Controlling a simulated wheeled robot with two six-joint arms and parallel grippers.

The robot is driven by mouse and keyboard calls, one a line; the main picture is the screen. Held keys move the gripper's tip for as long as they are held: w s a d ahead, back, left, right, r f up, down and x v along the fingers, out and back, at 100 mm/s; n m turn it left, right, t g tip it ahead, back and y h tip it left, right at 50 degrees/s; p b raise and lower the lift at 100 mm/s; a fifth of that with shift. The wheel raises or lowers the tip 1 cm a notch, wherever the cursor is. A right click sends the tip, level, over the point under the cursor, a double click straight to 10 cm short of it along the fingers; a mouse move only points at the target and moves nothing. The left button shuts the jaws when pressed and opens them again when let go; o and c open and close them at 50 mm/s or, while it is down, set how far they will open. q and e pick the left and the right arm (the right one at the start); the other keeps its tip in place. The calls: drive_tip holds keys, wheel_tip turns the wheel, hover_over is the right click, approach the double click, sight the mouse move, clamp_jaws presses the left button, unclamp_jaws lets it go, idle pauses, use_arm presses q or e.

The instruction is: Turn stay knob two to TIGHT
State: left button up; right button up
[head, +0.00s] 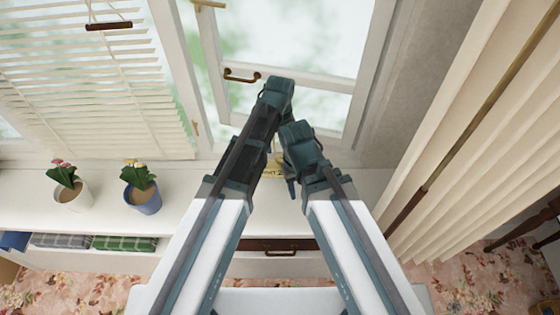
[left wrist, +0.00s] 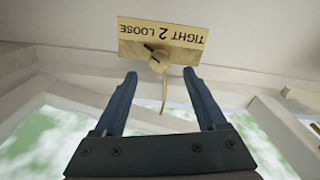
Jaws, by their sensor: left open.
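A yellow plate marked TIGHT 2 LOOSE shows upside down in the left wrist view (left wrist: 190,42). It is partly visible between my arms in the head view (head: 270,172). Brass stay knob two (left wrist: 157,61) sits at the plate's edge, with a dark mark to its upper left and a thin tail hanging below. My left gripper (left wrist: 159,74) is open, its fingertips apart on either side of the knob and tail, with clear gaps. In the head view my left gripper (head: 277,153) is mostly hidden by my arms. My right gripper's fingers are not clear.
A window frame (head: 215,65) with a brass handle (head: 241,76) stands behind my arms. Two potted plants (head: 73,190) (head: 141,190) stand on the white sill at left. Blinds (head: 90,90) hang at upper left and a curtain (head: 480,140) at right. The sill between pots and arms is clear.

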sight(280, 158)
use_arm(q)
wheel_tip(280, 158, down, 5)
drive_tip(key=b, duration=0.4)
drive_tip(key=shift+f, duration=0.1)
clamp_jaws()
